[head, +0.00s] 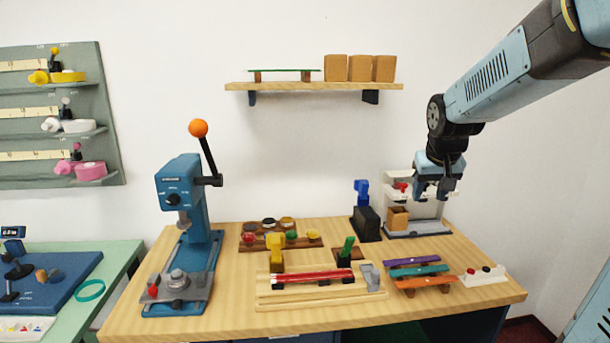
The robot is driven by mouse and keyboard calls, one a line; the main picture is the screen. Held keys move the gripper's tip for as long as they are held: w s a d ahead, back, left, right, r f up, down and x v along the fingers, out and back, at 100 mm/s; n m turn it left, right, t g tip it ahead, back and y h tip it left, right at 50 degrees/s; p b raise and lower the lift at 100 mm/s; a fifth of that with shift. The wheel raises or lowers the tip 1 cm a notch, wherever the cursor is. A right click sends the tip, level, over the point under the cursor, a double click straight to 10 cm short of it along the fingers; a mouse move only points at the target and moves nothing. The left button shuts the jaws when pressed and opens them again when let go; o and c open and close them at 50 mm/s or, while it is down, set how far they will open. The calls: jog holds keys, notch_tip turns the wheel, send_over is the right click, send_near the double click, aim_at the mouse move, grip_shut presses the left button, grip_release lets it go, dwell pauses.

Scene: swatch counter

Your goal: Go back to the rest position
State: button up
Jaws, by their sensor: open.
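My gripper (436,194) hangs from my arm at the right of the head view, fingers pointing down. It is open, and nothing shows between its fingers. It is above the right back part of the wooden table (240,318), in front of a white and grey machine (430,227). It overlaps the machine in the picture. I cannot tell the exact gap between them.
A blue press (180,197) with an orange-knobbed lever stands at the left. A wooden board (320,295) holds a red bar. Purple, teal and orange strips (425,282) lie at right. A wall shelf (315,87) holds boxes. Open air surrounds my forearm.

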jog(key=s+a+r, duration=0.1)
jog(key=s+a, duration=0.1)
jog(key=s, duration=0.9)
jog(key=s+a+r+y, duration=0.1)
jog(key=s+a, duration=0.2)
jog(key=s, duration=0.8)
jog(key=shift+a+n+t, duration=0.2)
jog(key=shift+n+t, duration=0.1)
